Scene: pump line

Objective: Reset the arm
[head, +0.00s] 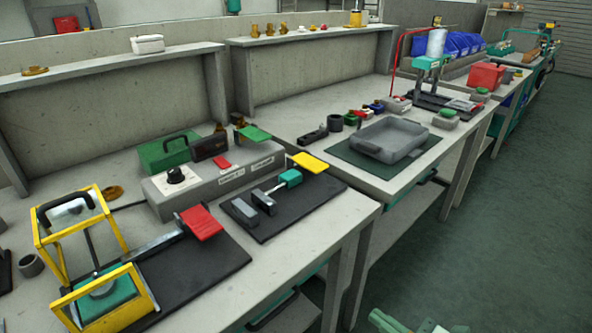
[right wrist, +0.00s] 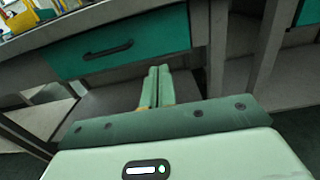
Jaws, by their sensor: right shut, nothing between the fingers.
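My right gripper (right wrist: 158,88) is shut and empty in the right wrist view, its two pale green fingers side by side. Behind the fingers are the bench's green drawer (right wrist: 122,45) with a dark handle and a grey lower shelf. The fingers appear to touch nothing. In the head view only a pale green part of my right gripper (head: 388,321) shows at the bottom edge, in front of the bench and over the dark green floor. My left gripper is in neither view.
A grey tray (head: 388,138) sits on the right bench. The floor (head: 500,230) at right is clear.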

